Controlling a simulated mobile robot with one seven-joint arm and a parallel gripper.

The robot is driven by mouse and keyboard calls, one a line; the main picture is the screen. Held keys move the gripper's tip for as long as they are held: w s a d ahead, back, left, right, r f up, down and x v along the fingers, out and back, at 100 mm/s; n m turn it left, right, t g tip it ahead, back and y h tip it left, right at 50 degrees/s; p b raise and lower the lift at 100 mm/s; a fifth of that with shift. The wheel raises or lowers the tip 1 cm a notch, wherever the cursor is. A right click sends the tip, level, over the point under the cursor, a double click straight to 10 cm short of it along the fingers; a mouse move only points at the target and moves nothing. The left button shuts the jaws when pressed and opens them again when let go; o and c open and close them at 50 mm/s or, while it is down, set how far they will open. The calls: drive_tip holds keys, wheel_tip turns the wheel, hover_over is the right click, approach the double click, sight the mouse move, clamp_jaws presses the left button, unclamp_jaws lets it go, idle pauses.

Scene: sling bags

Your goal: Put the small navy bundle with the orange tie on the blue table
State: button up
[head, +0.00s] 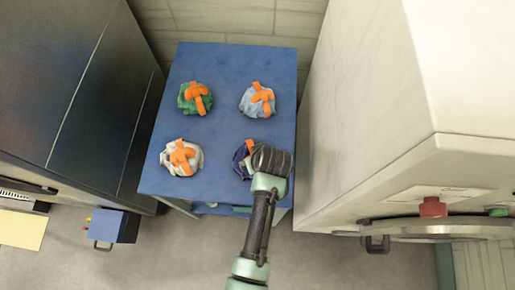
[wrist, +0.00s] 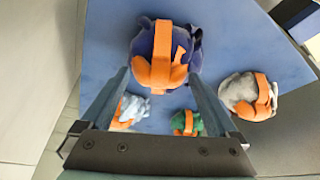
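The small navy bundle (head: 239,161) with its orange tie is at the front right of the blue table (head: 222,134). My gripper (head: 268,160) is over its right side in the head view and hides part of it. In the wrist view the navy bundle (wrist: 144,45) shows at the fingertips, with the orange tie across its middle. My gripper (wrist: 160,76) has its two fingers wide apart, one at each side of the bundle's near part. I cannot tell whether they touch it. The bundle appears to rest on the table top.
A white-grey bundle (head: 166,158), a green bundle (head: 186,104) and a light blue bundle (head: 247,103), all with orange ties, lie on the same table. A dark cabinet (head: 70,90) stands left and a cream machine (head: 385,110) close on the right.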

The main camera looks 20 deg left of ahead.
drive_tip(key=v, duration=1.2)
drive_tip(key=w+d+r+m+t, duration=0.15)
drive_tip(key=w+r+t, duration=0.5)
drive_tip(key=r, duration=0.75)
drive_tip(key=w+d+r+m+t, duration=0.15)
drive_tip(key=w+r+t, duration=0.25)
drive_tip(key=w+r, duration=0.8)
drive_tip(key=s+d+r+m+t+h, duration=0.1)
drive_tip(key=s+r+t, duration=0.15)
drive_tip(key=r, duration=0.65)
drive_tip(key=s+d+r+m+t, duration=0.1)
drive_tip(key=r+t, duration=0.2)
drive_tip(key=r, duration=0.7)
drive_tip(key=s+d+r+m+t+h, duration=0.1)
drive_tip(key=s+r+t, duration=0.3)
drive_tip(key=r, duration=0.6)
drive_tip(key=s+d+r+m+t+h, duration=0.1)
drive_tip(key=s+r+m+t, duration=0.1)
drive_tip(key=s+r+t, duration=0.2)
drive_tip(key=s+r, duration=0.3)
drive_tip(key=r, duration=0.3)
drive_tip(key=shift+s+d, duration=0.15)
drive_tip(key=shift+s, duration=0.15)
drive_tip(key=shift+f, duration=0.1)
drive_tip(key=shift+c, duration=0.2)
